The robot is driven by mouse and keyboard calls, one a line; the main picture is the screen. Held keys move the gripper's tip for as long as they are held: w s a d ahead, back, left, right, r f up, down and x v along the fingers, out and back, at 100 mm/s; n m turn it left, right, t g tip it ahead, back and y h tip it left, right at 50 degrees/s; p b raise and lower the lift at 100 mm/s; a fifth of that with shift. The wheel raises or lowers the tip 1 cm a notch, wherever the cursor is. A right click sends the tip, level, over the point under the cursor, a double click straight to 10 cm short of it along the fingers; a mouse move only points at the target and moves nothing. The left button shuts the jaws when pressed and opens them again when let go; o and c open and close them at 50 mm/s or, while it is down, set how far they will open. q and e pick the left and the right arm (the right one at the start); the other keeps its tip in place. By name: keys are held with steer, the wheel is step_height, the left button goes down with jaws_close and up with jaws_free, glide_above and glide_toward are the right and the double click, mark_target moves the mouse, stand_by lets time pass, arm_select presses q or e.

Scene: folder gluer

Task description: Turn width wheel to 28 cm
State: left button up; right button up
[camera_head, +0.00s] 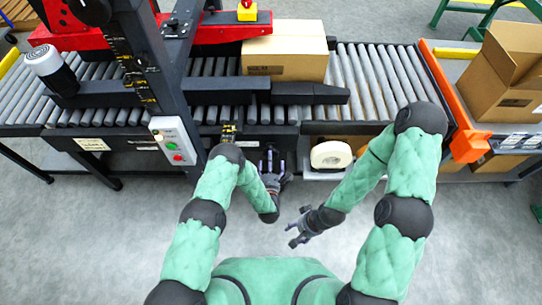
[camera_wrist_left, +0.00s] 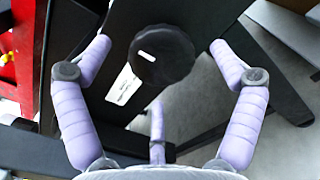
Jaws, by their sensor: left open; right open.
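The width wheel (camera_wrist_left: 162,55) is a round black knob with a short white mark, on a dark panel in the left wrist view. My left gripper (camera_head: 271,163) is open in front of the machine's side, below the conveyor. In the left wrist view its lilac fingers spread on both sides of the knob, with a gap to it. In the head view I cannot make out the knob, and no width reading is legible. A small yellow-marked scale (camera_head: 228,132) is on the frame edge. My right gripper (camera_head: 299,229) is open and empty over the floor.
A closed carton (camera_head: 285,52) stands on the roller conveyor (camera_head: 375,75). A control box (camera_head: 174,141) with buttons is left of my left arm. An open carton (camera_head: 503,75) is at the right. The floor in front is clear.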

arm_select(q)
steer(key=shift+w+b, duration=0.5)
steer(key=shift+w, duration=1.35)
steer(key=c, duration=1.1)
